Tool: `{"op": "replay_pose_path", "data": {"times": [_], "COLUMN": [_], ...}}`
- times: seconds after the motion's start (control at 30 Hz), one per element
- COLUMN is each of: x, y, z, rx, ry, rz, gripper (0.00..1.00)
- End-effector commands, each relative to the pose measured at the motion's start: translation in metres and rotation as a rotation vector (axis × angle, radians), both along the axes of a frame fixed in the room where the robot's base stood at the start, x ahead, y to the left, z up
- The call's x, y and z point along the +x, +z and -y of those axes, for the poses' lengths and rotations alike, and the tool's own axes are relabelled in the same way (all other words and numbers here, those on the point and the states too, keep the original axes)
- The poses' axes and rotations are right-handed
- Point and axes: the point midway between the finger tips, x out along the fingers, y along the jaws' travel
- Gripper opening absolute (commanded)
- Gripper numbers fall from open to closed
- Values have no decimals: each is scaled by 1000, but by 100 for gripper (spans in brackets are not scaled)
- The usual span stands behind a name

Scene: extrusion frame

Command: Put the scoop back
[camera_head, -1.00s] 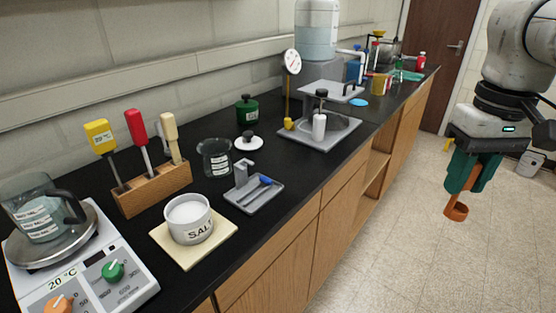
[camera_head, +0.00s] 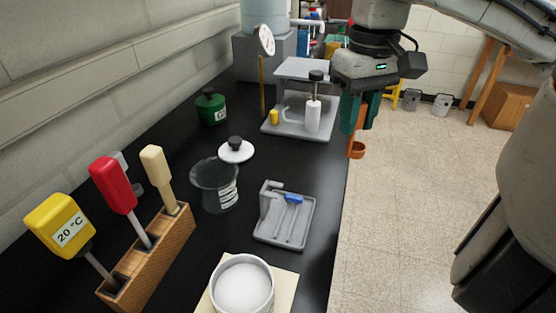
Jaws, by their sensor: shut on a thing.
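My gripper (camera_head: 361,112) is at the upper right, shut on an orange scoop (camera_head: 357,151). The scoop hangs with its bowl down; its upper part is mostly hidden between the green fingers. It is near the counter's right edge, apart from everything else in view. A grey tray (camera_head: 272,232) with an upright post lies on the black counter, below and left of the gripper in the picture. A blue-handled tool (camera_head: 293,198) lies on that tray. A white pot of white salt (camera_head: 242,287) stands at the bottom on a pale board.
A glass beaker (camera_head: 213,187) and white lid (camera_head: 236,151) stand left of the tray. A wooden block (camera_head: 155,260) holds several coloured-handled tools. A grey stand (camera_head: 300,70) with a white bottle is behind.

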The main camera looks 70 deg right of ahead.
Motion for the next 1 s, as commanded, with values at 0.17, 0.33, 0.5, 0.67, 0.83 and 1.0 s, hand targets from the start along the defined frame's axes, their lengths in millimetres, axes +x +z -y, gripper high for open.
{"op": "replay_pose_path", "data": {"times": [0.17,0.33,0.5,0.67,0.83,1.0], "x": [6,21,31,45,77,96], "y": [2,-3,-7,-21,-40,-71], "z": [5,13,21,29,52,65], "rx": [4,6,6,4,1,2], "ry": [-1,1,-2,1,0,0], "rz": [0,-1,1,-1,-4,-2], "gripper": [0,0,0,0,0,0]}}
